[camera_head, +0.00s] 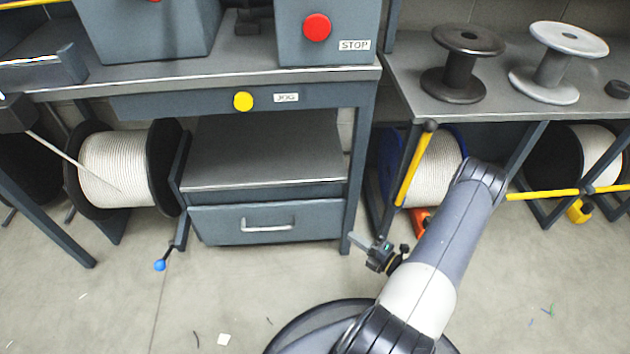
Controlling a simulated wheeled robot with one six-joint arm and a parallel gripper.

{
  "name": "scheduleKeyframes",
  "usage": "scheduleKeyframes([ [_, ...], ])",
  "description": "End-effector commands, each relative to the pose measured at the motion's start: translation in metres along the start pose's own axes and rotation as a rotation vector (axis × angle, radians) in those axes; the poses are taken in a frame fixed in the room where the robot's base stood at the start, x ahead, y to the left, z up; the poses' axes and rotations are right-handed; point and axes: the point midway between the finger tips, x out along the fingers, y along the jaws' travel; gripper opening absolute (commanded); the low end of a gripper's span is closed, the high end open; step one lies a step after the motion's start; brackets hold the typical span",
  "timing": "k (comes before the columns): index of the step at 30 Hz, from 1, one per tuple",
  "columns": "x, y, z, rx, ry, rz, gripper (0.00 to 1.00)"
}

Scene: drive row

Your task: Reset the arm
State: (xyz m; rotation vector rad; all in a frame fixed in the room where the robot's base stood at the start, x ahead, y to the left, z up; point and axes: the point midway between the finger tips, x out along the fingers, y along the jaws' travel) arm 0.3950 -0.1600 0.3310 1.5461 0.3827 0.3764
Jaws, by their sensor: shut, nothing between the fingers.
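My arm rises from its base at the bottom centre and leans up to the right, with its bend near the right-hand table. My gripper (357,240) sticks out to the left of the arm, low in front of the drawer unit's right leg. Its fingers are shut and hold nothing. Part of the arm's farther link is hidden behind the nearer one. A red button (317,27) sits on a grey box marked STOP on the bench. A yellow button (243,101) marked JOG is on the bench's front rail.
A grey workbench (200,72) stands ahead, with a drawer (266,219) below. A cable reel (115,170) is under its left. A yellow-ended lever (414,165) and yellow bar (540,194) are near my arm. Empty spools (460,65) stand on the right table. Floor in front is mostly clear.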

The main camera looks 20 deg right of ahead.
Motion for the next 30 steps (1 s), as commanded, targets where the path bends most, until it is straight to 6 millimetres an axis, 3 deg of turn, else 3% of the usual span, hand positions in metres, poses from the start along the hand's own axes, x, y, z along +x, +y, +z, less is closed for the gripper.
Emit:
scheduleKeyframes([
  [13,0.010,-0.001,0.000,0.000,0.002,0.000,0.00],
  [30,0.089,-0.002,0.000,-0.003,0.004,0.001,0.00],
])
